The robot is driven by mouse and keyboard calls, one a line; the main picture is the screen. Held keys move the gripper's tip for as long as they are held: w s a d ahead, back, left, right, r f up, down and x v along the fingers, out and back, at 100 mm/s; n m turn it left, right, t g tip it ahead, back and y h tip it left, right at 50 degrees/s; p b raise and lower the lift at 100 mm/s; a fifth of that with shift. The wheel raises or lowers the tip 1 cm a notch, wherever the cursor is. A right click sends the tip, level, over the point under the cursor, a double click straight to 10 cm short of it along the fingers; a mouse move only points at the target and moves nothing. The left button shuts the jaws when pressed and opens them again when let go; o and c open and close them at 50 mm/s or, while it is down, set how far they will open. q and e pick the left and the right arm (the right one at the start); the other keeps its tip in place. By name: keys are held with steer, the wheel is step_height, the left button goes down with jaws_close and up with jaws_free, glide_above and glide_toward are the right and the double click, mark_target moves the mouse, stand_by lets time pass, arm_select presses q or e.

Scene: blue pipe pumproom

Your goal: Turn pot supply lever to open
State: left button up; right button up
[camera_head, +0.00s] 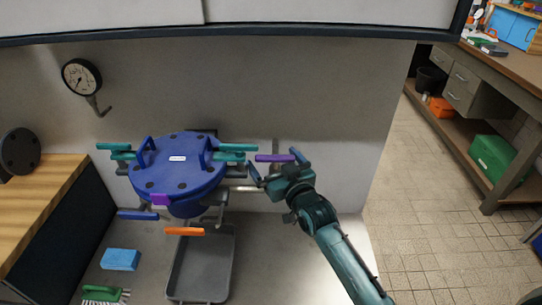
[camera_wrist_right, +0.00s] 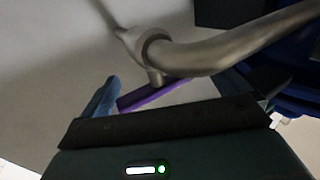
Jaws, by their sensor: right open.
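A round blue pot (camera_head: 178,170) with a bolted lid stands against the pale wall, with teal handles at its sides. A purple lever (camera_head: 275,158) sticks out on a pipe to its right; it also shows in the right wrist view (camera_wrist_right: 150,95) under a grey metal pipe (camera_wrist_right: 225,48). A blue lever (camera_head: 138,215) and an orange lever (camera_head: 184,231) sit below the pot. No readable label shows which is the pot supply lever. My right gripper (camera_head: 275,165) is open, its fingers either side of the purple lever; contact cannot be told. My left gripper is out of view.
A pressure gauge (camera_head: 81,77) hangs on the wall at upper left. A grey tray (camera_head: 175,285) lies below the pot, with a blue sponge (camera_head: 120,260) and a green brush (camera_head: 103,294) to its left. A wooden bench (camera_head: 32,205) stands at left. Tiled floor is clear at right.

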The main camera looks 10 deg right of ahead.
steer(key=shift+x, duration=1.15)
steer(key=shift+c, duration=0.3)
steer(key=c, duration=0.7)
steer(key=shift+o, duration=0.2)
